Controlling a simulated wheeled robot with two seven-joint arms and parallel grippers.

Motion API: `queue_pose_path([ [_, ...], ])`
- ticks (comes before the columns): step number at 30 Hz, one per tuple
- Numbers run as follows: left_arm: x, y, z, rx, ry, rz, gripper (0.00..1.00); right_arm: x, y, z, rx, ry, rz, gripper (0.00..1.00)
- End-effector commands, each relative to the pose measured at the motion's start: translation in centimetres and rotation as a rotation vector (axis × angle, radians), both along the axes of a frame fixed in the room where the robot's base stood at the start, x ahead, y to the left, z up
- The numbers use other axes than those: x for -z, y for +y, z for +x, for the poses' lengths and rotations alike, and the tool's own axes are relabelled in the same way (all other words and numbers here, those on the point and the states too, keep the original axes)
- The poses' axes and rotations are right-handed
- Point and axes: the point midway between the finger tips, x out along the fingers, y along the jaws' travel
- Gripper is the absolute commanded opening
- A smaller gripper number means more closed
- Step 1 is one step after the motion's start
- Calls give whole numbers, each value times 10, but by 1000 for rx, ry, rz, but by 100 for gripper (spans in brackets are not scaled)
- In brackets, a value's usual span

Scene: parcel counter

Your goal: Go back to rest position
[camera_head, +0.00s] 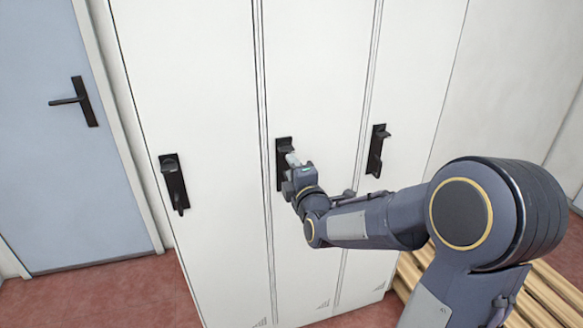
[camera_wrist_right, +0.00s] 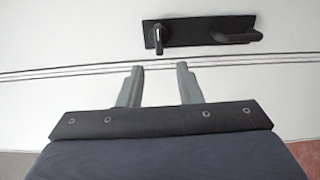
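My right arm reaches from the right across the lockers. Its gripper (camera_head: 291,160) is in front of the middle locker door's black handle plate (camera_head: 281,178) and covers part of it. In the right wrist view, the gripper's two grey fingers (camera_wrist_right: 157,78) are apart with nothing between them. A black handle plate (camera_wrist_right: 205,33) with a knob and a lever lies beyond the fingertips. No finger is seen closed on it. My left gripper is in neither view.
The white lockers (camera_head: 205,90) appear shut. Other black handles are on the left door (camera_head: 174,183) and right door (camera_head: 376,150). A blue-grey door (camera_head: 60,170) stands at left. Wooden slats (camera_head: 545,290) lie low at right. The red floor (camera_head: 110,295) is clear at left.

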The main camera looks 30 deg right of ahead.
Motion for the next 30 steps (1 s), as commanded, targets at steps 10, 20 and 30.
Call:
queue_pose_path([
  [10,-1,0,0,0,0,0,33,1,0,-1,-2,5,21,32],
  [20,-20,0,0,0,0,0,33,24,45,-90,-40,291,998,32],
  [30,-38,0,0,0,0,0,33,47,127,-263,414,730,1773,32],
])
